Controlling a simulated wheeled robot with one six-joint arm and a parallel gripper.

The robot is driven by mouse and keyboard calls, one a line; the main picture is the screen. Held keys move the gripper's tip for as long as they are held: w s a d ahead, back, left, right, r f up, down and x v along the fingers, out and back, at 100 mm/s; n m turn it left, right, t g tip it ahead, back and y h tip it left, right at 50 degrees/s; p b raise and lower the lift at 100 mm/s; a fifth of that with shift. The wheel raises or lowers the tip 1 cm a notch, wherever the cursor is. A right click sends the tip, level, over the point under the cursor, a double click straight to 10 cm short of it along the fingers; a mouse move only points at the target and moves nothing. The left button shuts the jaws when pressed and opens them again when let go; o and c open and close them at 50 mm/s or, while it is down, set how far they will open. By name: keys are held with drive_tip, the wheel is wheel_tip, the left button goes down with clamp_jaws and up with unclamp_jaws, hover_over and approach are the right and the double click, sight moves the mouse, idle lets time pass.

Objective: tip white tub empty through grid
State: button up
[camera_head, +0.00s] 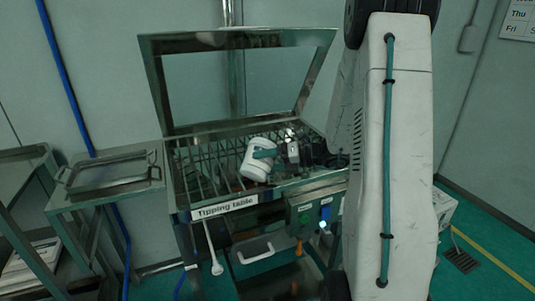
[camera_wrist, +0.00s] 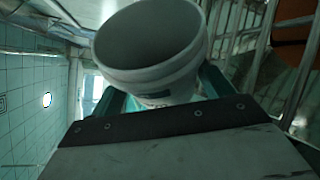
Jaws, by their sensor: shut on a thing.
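The white tub (camera_head: 252,171) is over the grid (camera_head: 205,178) of the tipping table, clearly tilted. My gripper (camera_head: 265,153) is shut on it, with a teal finger across its side. In the wrist view the tub (camera_wrist: 150,75) sits between the two teal fingers of my gripper (camera_wrist: 160,92), its round mouth toward the top of the picture. The inside that shows is grey and dark, with no contents visible; its bottom is hidden. I cannot tell whether the tub touches the grid bars.
The tipping table's raised lid (camera_head: 235,41) stands open behind the grid. A green control box (camera_head: 305,213) is on its front. A side table with a metal tray (camera_head: 108,184) stands left. A grey bin (camera_head: 262,260) is below. My arm hides the right side.

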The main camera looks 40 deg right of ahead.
sight(260, 167)
drive_tip(key=n, duration=0.1)
drive_tip(key=a+r+n+h, duration=0.1)
drive_tip(key=shift+s+a+r+n+h, duration=0.15)
drive_tip(key=shift+s+r+n+h, duration=0.15)
drive_tip(key=shift+s+n, duration=0.1)
drive_tip(key=shift+a+r+n+h, duration=0.25)
drive_tip(key=shift+n+h, duration=0.15)
drive_tip(key=shift+n, duration=0.3)
drive_tip(key=a+n+h, duration=0.1)
drive_tip(key=s+a+r+n+t+h, duration=0.1)
drive_tip(key=n, duration=0.1)
drive_tip(key=shift+s+a+r, duration=0.15)
drive_tip(key=shift+r, duration=0.05)
drive_tip(key=shift+r+n, duration=0.3)
drive_tip(key=shift+h, duration=0.3)
drive_tip(key=shift+r, duration=2.2)
